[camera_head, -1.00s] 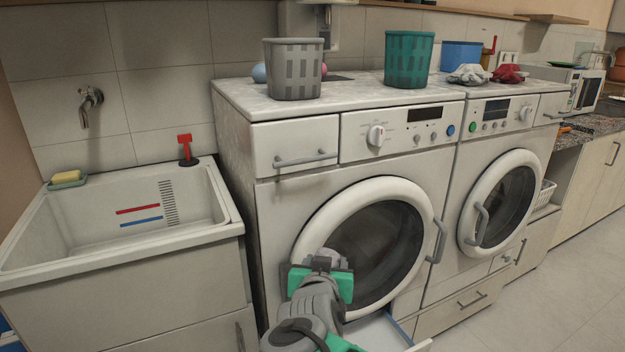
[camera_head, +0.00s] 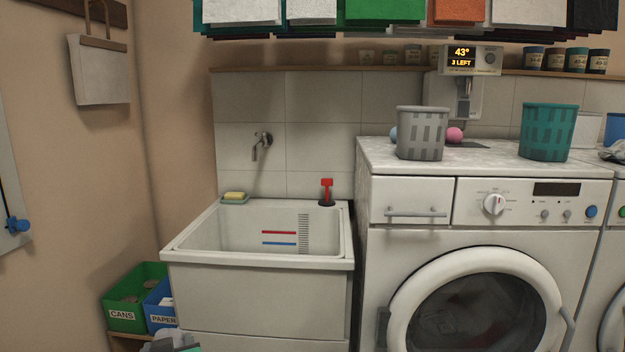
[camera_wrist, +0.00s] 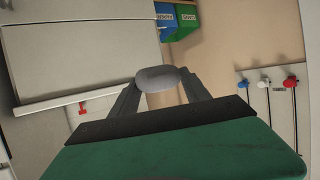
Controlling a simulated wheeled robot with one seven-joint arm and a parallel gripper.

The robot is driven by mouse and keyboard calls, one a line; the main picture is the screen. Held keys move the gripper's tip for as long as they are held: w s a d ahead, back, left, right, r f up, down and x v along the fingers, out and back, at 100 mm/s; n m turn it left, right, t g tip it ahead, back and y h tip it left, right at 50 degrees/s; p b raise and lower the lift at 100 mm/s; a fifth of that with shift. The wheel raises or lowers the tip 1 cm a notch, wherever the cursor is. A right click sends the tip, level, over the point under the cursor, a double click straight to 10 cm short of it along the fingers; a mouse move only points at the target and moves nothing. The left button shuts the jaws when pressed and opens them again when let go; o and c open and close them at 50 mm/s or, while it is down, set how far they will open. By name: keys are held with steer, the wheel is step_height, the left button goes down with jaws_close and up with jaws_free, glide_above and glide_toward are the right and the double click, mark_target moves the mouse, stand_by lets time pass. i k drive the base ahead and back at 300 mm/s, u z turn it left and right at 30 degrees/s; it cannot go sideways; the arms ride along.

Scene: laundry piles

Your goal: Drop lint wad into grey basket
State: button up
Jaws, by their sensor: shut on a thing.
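The grey basket (camera_head: 421,133), slotted and tapered, stands upright on the worktop above the left washing machine in the head view. My gripper (camera_wrist: 162,88) is shut on the lint wad (camera_wrist: 158,77), a smooth grey oval lump between the two dark fingers in the wrist view. In the head view only a small grey and green part of my arm's end shows at the bottom edge, low in front of the sink cabinet and well left of and below the basket. The basket's inside is hidden from this angle.
A teal basket (camera_head: 548,132) stands to the right on the same worktop. A pink ball (camera_head: 454,135) lies behind the grey basket. Hanging cloths (camera_head: 385,12) are overhead. The sink (camera_head: 257,262) is left of the washer. Bins for cans (camera_head: 122,315) and paper (camera_head: 163,320) stand at lower left.

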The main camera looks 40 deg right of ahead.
mark_target(424, 154)
steer(key=u, duration=2.25)
steer(key=k, duration=1.95)
steer(key=z, duration=0.5)
